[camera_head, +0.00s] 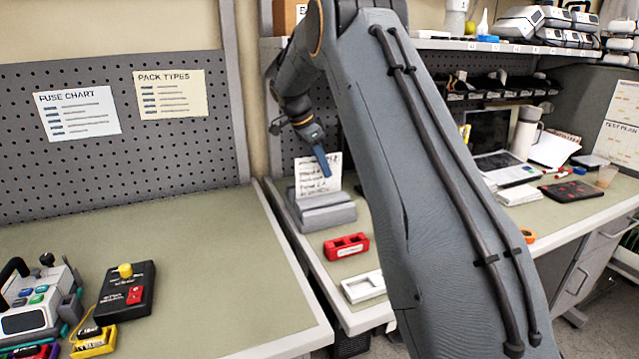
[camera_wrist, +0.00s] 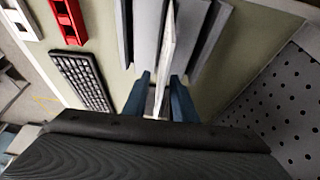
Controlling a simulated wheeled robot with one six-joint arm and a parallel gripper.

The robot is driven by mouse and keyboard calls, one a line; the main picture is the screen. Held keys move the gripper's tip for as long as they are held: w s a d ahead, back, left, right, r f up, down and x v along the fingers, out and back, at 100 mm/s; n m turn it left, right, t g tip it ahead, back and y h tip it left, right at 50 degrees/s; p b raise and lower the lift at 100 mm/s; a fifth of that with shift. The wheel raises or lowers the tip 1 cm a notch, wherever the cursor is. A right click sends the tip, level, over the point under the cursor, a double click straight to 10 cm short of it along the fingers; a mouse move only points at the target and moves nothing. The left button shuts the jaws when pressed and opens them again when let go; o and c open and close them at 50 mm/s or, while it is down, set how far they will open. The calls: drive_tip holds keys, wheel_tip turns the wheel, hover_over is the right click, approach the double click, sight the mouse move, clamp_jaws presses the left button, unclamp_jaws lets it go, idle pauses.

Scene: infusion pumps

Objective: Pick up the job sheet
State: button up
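The job sheet (camera_head: 318,180) is a white sheet with handwritten-looking lines. It stands upright in a grey slotted holder (camera_head: 325,212) on the right-hand bench. My gripper (camera_head: 322,162) points down at the sheet's top edge and covers part of its heading. In the wrist view the sheet shows edge-on (camera_wrist: 166,50), with the grey holder (camera_wrist: 204,45) around it. The two blue fingers of my gripper (camera_wrist: 161,80) are apart, one on each side of the sheet, with a narrow gap visible at each side.
A red block (camera_head: 346,246) and a white tray (camera_head: 363,287) lie in front of the holder. A dark keyboard-like grid (camera_wrist: 84,80) lies beside it in the wrist view. A pegboard (camera_head: 110,140) stands behind the left bench. A laptop (camera_head: 505,168) is farther right.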

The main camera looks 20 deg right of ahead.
drive_tip(key=shift+d+f, duration=0.15)
drive_tip(key=shift+f, duration=0.25)
drive_tip(key=shift+f, duration=0.25)
drive_tip(key=shift+c, duration=0.4)
clamp_jaws()
